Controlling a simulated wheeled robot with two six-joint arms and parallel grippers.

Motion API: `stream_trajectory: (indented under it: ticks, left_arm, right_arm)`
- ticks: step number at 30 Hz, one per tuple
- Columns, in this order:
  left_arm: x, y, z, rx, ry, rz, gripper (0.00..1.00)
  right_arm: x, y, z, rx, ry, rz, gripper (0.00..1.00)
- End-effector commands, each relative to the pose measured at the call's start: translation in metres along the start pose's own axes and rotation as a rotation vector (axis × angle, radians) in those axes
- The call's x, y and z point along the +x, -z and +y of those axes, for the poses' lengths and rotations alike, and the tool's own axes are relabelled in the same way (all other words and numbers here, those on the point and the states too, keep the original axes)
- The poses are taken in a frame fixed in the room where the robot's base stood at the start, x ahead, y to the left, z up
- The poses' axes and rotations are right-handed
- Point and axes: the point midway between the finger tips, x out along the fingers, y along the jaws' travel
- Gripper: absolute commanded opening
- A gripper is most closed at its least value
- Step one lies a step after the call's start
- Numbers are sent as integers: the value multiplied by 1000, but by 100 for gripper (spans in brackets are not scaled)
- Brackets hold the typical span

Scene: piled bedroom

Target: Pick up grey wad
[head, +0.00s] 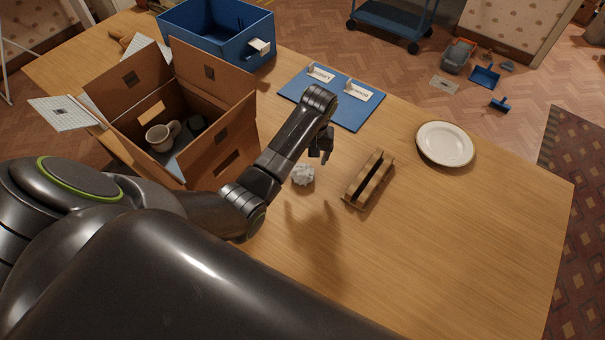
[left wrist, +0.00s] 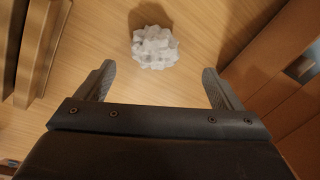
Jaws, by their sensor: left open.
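The grey wad (head: 303,175) is a small crumpled pale ball on the wooden table, between the cardboard box and a slatted wooden holder. In the left wrist view the wad (left wrist: 155,47) lies just beyond the fingertips, roughly midway between them, touching neither. My left gripper (head: 322,153) is open and empty, pointing down above the table near the wad. Its two spread fingers show in the left wrist view (left wrist: 157,80). My right gripper is not in view.
The open cardboard box (head: 235,142) with a mug (head: 161,137) inside stands left of the wad. The wooden holder (head: 369,180) is close on its right. A blue mat (head: 359,112), blue crate (head: 217,35) and white plate (head: 445,144) are farther off. The table's right front is clear.

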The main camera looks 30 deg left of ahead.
Motion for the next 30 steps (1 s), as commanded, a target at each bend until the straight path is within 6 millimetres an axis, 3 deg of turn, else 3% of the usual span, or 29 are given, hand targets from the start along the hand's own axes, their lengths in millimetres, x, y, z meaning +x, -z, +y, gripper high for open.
stream_trajectory:
  ticks: [4, 14, 21, 30]
  left_arm:
    - [22, -1, 0, 1, 1, -3, 88]
    - [44, -2, 2, 1, 0, -4, 88]
    - [73, -4, 6, 1, 1, -2, 88]
    - [85, -3, 6, 0, -1, 1, 88]
  right_arm:
    - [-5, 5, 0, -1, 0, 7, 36]
    - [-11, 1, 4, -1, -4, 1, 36]
    - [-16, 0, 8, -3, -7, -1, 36]
    - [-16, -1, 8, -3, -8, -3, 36]
